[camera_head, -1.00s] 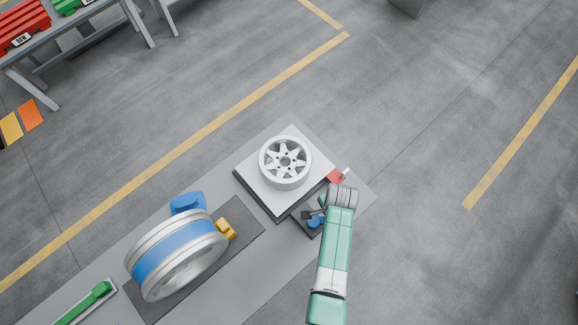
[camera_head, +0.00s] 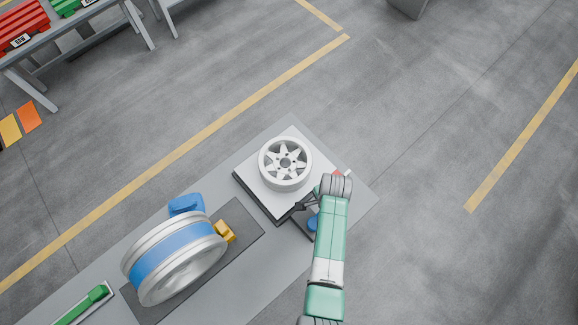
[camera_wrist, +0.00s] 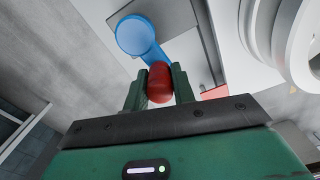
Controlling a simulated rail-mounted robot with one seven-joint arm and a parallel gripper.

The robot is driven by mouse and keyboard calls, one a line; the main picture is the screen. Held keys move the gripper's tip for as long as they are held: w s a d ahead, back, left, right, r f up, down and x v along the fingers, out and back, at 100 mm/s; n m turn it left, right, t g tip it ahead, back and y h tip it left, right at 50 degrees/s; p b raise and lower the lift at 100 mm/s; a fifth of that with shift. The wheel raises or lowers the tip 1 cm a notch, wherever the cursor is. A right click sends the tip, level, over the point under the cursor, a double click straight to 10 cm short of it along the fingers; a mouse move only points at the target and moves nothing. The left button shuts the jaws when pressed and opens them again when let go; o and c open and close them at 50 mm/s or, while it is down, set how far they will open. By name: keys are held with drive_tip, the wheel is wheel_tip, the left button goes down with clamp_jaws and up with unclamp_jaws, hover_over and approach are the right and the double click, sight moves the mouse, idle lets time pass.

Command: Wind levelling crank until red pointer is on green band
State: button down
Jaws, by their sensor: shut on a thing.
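The blue levelling crank (camera_wrist: 140,38) fills the upper middle of the wrist view, with a round hub and an arm ending in a red knob (camera_wrist: 159,85). My gripper (camera_wrist: 160,80) is shut on that knob, one green finger on each side. No green band is discernible.
A silver spoked wheel (camera_head: 285,163) sits on the white-topped stand (camera_head: 250,178). Left of it are a large blue-banded wheel drum (camera_head: 172,262) and a yellow block (camera_head: 225,232). Bare floor lies to the right of my arm.

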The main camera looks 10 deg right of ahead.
drive_tip(key=shift+w+a, duration=0.4)
drive_tip(key=shift+a, duration=0.2)
drive_tip(key=shift+w+a, duration=0.35)
drive_tip(key=shift+a, duration=0.35)
drive_tip(key=shift+a+r, duration=0.1)
drive_tip(key=shift+a, duration=1.05)
drive_tip(key=shift+s+a+p, duration=0.1)
drive_tip(key=shift+a+p, duration=0.2)
